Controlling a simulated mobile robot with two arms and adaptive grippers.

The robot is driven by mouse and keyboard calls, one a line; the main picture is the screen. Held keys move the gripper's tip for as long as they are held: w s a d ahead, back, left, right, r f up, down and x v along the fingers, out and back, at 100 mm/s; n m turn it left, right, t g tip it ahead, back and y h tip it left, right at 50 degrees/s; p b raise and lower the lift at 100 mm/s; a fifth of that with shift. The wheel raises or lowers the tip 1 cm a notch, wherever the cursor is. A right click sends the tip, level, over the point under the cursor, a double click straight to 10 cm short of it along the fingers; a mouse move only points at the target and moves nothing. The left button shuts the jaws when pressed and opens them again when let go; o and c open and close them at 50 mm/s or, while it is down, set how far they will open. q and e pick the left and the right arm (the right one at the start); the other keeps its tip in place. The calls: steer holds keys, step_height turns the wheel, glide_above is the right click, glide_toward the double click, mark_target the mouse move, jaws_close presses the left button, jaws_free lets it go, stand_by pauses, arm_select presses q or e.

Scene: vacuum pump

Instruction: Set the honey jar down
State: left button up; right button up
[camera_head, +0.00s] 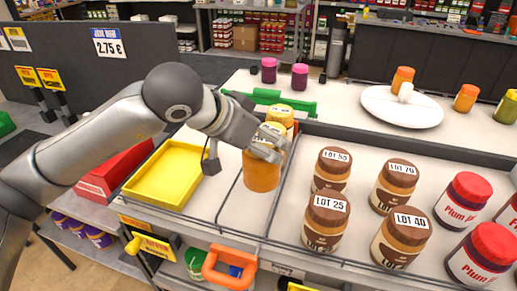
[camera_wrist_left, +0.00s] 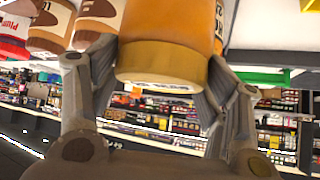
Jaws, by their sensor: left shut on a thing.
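The honey jar (camera_head: 261,172), with amber contents, is held upright between the fingers of my left gripper (camera_head: 266,146). It is over the narrow lane left of the brown-lidded jars. I cannot tell whether its base touches the shelf. Another jar with a yellow-orange lid (camera_head: 280,114) stands just behind it, partly hidden by my gripper. In the left wrist view the honey jar (camera_wrist_left: 162,62) fills the space between the two fingers (camera_wrist_left: 160,85), one on each side. My right gripper is not in view.
Brown-lidded jars (camera_head: 332,169) stand close to the right, with red-lidded plum jars (camera_head: 469,199) beyond. A yellow tray (camera_head: 169,174) lies to the left. A green holder (camera_head: 292,103) and a white round plate (camera_head: 402,108) are behind. Thin dividers edge the lane.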

arm_select(q)
steer(key=shift+w+a+f, duration=0.2)
steer(key=shift+w+f, duration=0.65)
steer(key=shift+f, duration=0.05)
steer(key=f, duration=0.1)
steer(key=f+p, duration=0.2)
steer(key=shift+w+f, duration=0.15)
steer(key=shift+w, duration=0.15)
steer(key=shift+f, duration=0.2)
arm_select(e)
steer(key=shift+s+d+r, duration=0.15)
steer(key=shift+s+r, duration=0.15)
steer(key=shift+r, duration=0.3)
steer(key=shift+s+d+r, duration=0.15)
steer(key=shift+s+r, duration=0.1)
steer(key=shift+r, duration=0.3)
arm_select(q)
steer(key=shift+f+b, duration=0.2)
steer(key=shift+b, duration=0.1)
steer(key=o, duration=2)
steer(key=shift+s, duration=0.1)
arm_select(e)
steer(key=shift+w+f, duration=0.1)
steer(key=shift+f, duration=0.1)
arm_select(q)
steer(key=shift+r, duration=0.1)
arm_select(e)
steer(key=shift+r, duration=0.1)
